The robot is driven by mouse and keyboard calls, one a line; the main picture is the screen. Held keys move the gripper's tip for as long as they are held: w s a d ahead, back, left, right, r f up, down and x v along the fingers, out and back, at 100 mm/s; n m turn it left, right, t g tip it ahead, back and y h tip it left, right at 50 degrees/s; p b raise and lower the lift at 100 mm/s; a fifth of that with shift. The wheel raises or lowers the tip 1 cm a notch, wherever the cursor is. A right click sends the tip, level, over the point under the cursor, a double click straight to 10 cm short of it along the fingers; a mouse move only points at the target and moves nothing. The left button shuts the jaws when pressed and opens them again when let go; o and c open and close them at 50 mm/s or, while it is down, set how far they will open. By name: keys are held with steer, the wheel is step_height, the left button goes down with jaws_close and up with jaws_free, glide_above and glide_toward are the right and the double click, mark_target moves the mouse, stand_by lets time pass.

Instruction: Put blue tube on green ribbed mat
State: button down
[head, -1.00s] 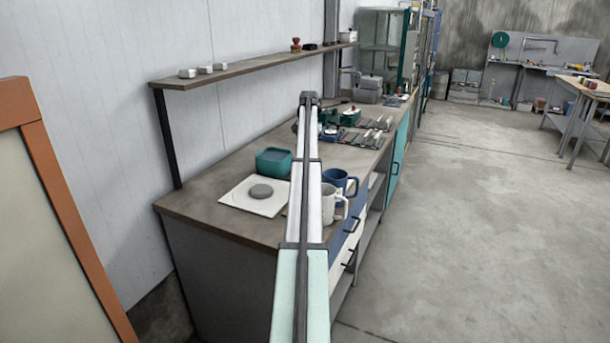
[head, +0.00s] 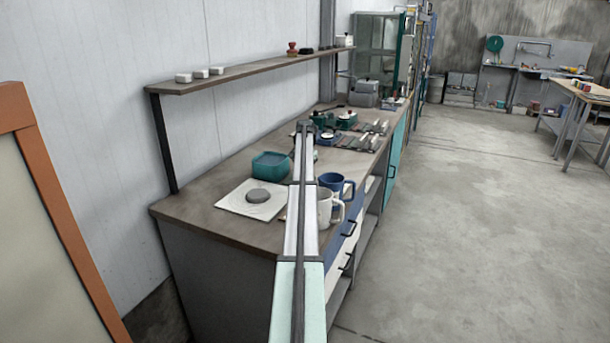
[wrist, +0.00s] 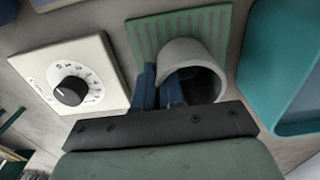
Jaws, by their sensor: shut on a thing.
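In the wrist view a grey hollow tube (wrist: 188,50) stands out in front of my gripper (wrist: 160,85), its open end towards the camera. It looks grey, not blue; the blue parts at its rim look like my fingers. They are shut on its wall, one outside and one inside. Behind it lies the green ribbed mat (wrist: 142,35), partly covered by the tube. I cannot tell whether the tube touches the mat. In the head view my arm's far end (head: 304,128) is over the bench; fingers, tube and mat are hidden there.
A white panel with a black dial (wrist: 72,90) lies left of the mat, a teal tray (wrist: 285,75) right of it. On the bench (head: 200,200) are a teal box (head: 271,165), a white mug (head: 326,208) and a blue mug (head: 340,184). A shelf (head: 240,70) runs above.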

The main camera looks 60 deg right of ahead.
steer(key=c, duration=1.7)
jaws_free()
steer(key=shift+f, duration=0.15)
steer(key=o, duration=0.5)
steer(key=shift+c, duration=0.2)
step_height(320, 180, up, 12)
steer(key=shift+r, duration=0.2)
